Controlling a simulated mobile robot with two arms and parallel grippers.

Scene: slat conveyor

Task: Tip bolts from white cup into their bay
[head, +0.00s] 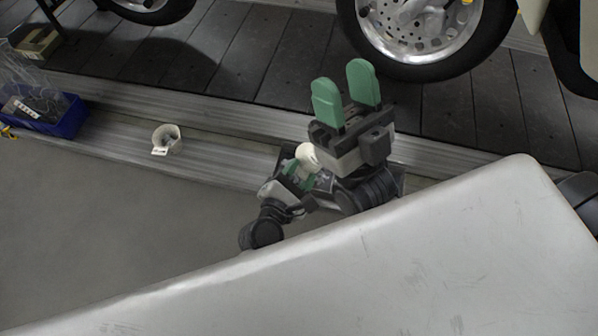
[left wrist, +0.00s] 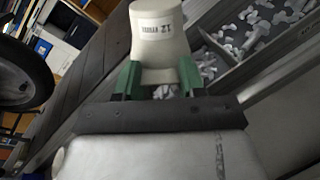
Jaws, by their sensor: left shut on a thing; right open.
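My left gripper (head: 298,172) is shut on a white cup (head: 307,155) above a dark compartmented tray (head: 398,188). In the left wrist view the white cup (left wrist: 158,38) sits between the green fingers of my left gripper (left wrist: 158,80), its printed label upside down. The cup looks tipped over; its inside is hidden. Loose pale bolts (left wrist: 254,40) lie in tray bays beside the cup, and some pale pieces (left wrist: 165,91) show just below it between the fingers. My right gripper (head: 346,92) is open and empty, fingers up, in front of the tray, hiding much of it.
Another white cup (head: 167,139) with a label and something inside stands on the ledge at left. A blue bin (head: 50,117) is further left. A vehicle wheel (head: 425,30) stands on the slat conveyor (head: 250,55) behind. The ledge between cup and tray is clear.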

